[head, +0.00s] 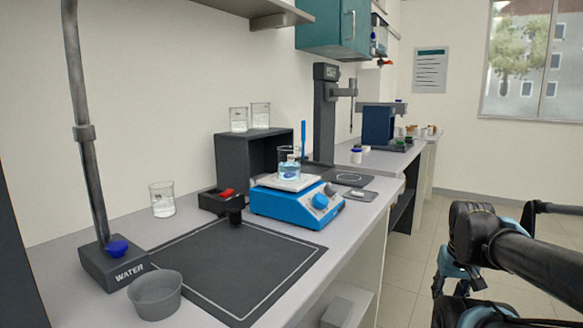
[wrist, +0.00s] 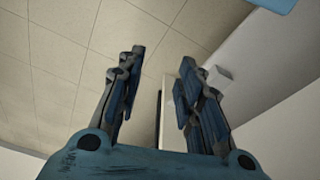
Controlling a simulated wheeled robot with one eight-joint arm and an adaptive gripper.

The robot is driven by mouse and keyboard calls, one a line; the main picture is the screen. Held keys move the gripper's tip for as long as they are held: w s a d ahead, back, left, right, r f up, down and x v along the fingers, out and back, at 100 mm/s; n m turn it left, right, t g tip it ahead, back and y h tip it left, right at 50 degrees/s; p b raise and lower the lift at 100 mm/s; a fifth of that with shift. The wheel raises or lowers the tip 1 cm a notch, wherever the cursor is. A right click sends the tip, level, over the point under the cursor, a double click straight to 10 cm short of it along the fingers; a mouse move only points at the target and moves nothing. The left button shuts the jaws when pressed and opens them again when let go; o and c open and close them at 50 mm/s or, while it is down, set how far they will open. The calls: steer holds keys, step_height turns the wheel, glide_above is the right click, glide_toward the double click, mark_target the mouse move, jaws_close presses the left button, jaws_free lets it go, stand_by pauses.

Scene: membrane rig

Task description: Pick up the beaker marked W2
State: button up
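Several glass beakers show in the head view. Two beakers stand on top of a dark open box, a left one (head: 238,120) and a right one (head: 260,116). One beaker (head: 162,199) stands on the counter left of that box. Another beaker (head: 289,162), with bluish liquid, sits on the blue hotplate (head: 293,203). The markings are too small to read, so I cannot tell which is W2. My gripper (wrist: 160,85) is open and empty in the wrist view, with floor tiles behind its fingers. My arm is at the right of the head view, away from the counter.
A water stand (head: 116,262), a grey bowl (head: 155,294) and a dark mat (head: 232,262) occupy the near counter. A tall dark stand (head: 326,112) rises behind. The floor at right is clear.

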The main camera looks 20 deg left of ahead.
steer(key=shift+o, duration=0.8)
steer(key=o, duration=0.9)
steer(key=shift+s+a+r, duration=0.1)
steer(key=shift+a+r, duration=0.05)
steer(key=shift+r, duration=0.4)
steer(key=shift+a+r, duration=0.1)
steer(key=shift+r, duration=0.45)
steer(key=shift+o, duration=0.4)
steer(key=w+a+r+m, duration=0.1)
steer(key=w+a+r, duration=0.3)
steer(key=r, duration=0.5)
steer(key=shift+w+m+y, duration=0.3)
steer(key=shift+w, duration=0.35)
steer(key=w+a+r+m+g, duration=0.1)
steer(key=w+a+r+m, duration=0.1)
steer(key=w+a+r, duration=0.35)
steer(key=w+a+r+m, duration=0.1)
steer(key=w+a+r, duration=0.2)
steer(key=a+r, duration=0.6)
step_height(320, 180, up, 19)
steer(key=m+g, duration=0.2)
steer(key=m, duration=0.4)
glide_above(288, 165)
steer(key=w, duration=0.4)
steer(key=f, duration=1)
steer(key=a+f, duration=0.1)
steer(key=f, duration=0.5)
steer(key=shift+s, duration=0.35)
